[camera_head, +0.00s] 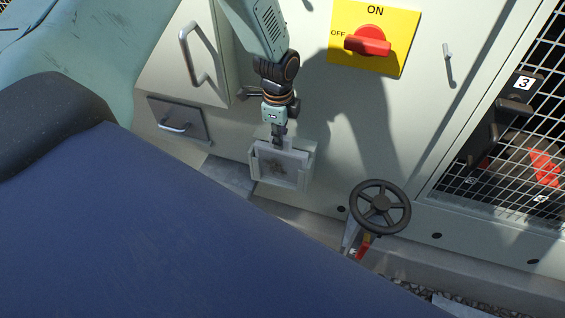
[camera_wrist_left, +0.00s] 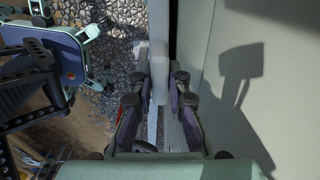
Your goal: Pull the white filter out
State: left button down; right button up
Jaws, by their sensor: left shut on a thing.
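The white filter (camera_head: 296,178) is a pale square frame with a dirty grey middle, low on the chiller's front panel. My left gripper (camera_head: 279,137) points down and is shut on its upper edge. In the left wrist view, a pale upright strip of the filter (camera_wrist_left: 158,55) runs between the fingers of my left gripper (camera_wrist_left: 159,88). A narrow dark gap shows between this strip and the panel. I cannot tell how far the filter sits in its holder. My right gripper is not in view.
A black handwheel (camera_head: 381,203) stands to the right of the filter. A red switch (camera_head: 367,41) on a yellow plate is above. A drawer with a handle (camera_head: 175,127) is to the left. A wire mesh (camera_head: 515,150) covers the right side. Gravel (camera_wrist_left: 105,45) lies below.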

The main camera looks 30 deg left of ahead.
pick_arm(q)
jog(key=shift+r+p, duration=0.7)
jog(key=shift+r, duration=0.05)
